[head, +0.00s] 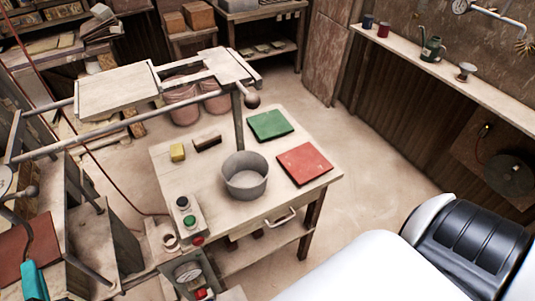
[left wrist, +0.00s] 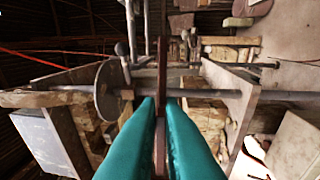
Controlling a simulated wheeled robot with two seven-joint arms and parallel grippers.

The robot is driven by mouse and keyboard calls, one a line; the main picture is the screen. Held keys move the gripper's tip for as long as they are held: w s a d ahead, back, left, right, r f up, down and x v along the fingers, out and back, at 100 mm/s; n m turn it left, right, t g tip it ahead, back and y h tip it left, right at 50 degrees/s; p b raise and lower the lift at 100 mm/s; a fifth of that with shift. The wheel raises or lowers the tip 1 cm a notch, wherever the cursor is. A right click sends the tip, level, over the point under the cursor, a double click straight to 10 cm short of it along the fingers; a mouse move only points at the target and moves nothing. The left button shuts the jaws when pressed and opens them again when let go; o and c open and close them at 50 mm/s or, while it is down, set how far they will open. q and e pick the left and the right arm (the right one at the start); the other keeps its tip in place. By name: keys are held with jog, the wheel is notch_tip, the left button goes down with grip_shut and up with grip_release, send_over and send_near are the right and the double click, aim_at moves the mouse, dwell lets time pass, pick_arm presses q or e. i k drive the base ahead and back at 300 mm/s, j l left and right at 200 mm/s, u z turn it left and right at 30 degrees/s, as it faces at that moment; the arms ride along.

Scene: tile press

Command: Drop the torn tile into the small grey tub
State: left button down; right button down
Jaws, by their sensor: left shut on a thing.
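My left gripper (head: 34,280) is at the bottom left of the head view, with teal fingers. In the left wrist view its fingers (left wrist: 161,115) are shut on a thin red-brown tile (left wrist: 161,75), seen edge-on and upright between them. The tile (head: 18,259) also shows beside the fingers in the head view, cut by the picture's left edge; I cannot make out a torn edge. The small grey tub (head: 245,178) stands upright on the small table and looks empty. The gripper is far to the left of the tub. My right gripper is not in view.

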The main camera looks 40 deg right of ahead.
aim_at(250, 183)
jog(key=i+j+z, duration=0.1)
jog(key=z, duration=0.3)
jog(key=j+z, duration=0.15)
jog(key=z, duration=0.3)
jog(key=i+j+z, duration=0.1)
jog(key=z, duration=0.3)
jog(key=k+l, duration=0.15)
jog(key=k+l+z, duration=0.15)
jog(key=l, duration=0.2)
